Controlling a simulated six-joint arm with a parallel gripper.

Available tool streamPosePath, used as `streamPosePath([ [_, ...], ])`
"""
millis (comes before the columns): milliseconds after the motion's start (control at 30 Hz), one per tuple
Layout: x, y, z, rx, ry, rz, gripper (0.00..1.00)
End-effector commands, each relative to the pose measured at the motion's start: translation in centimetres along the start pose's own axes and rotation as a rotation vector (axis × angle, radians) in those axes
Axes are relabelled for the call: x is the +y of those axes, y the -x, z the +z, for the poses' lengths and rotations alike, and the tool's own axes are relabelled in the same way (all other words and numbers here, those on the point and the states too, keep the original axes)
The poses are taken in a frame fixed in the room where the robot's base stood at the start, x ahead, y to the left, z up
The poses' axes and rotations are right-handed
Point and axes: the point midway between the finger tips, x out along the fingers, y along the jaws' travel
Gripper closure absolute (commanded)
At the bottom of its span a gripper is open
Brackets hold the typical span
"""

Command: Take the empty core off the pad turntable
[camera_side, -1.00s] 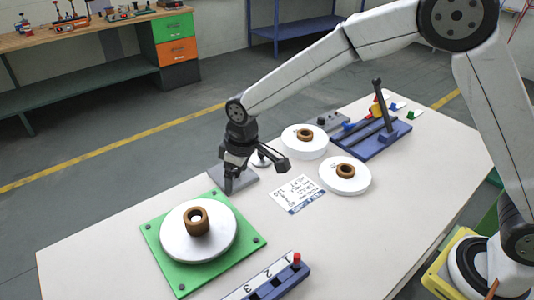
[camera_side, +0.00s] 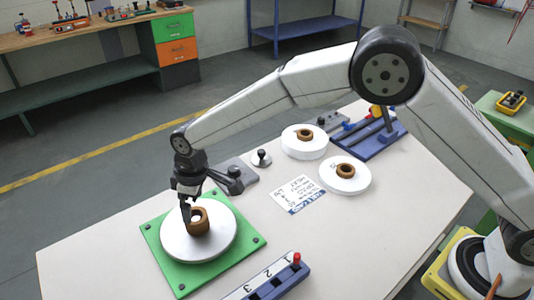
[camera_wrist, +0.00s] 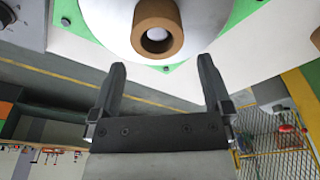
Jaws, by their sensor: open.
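The brown ring-shaped core (camera_side: 199,221) stands upright at the middle of the white round turntable (camera_side: 222,240), which sits on a green base plate (camera_side: 251,248). My gripper (camera_side: 187,213) is just above the turntable, beside the core. In the wrist view the gripper (camera_wrist: 162,85) is open with nothing between its two dark fingers. The core (camera_wrist: 157,24) shows there beyond the fingertips, roughly centred between them, with its bore facing the camera. In the side view one finger covers part of the core's left side; whether they touch I cannot tell.
Two more white discs with brown cores, the back one (camera_side: 291,144) and the front one (camera_side: 335,184), lie to the right. A blue numbered rack (camera_side: 284,277) with a red peg is in front. A printed card (camera_side: 297,194) lies mid-table. A blue fixture (camera_side: 366,146) stands at the back right.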

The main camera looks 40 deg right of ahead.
Motion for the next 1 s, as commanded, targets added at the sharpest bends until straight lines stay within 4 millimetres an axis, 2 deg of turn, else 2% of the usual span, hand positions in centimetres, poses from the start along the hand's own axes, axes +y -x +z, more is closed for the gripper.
streamPosePath([
  [367,0.1,-1.1,0.1,0.000,0.000,0.000,0.00],
  [800,0.3,-5.4,0.5,0.001,-0.001,0.002,0.00],
  [1000,0.3,-5.7,0.4,0.002,-0.001,0.003,0.00],
])
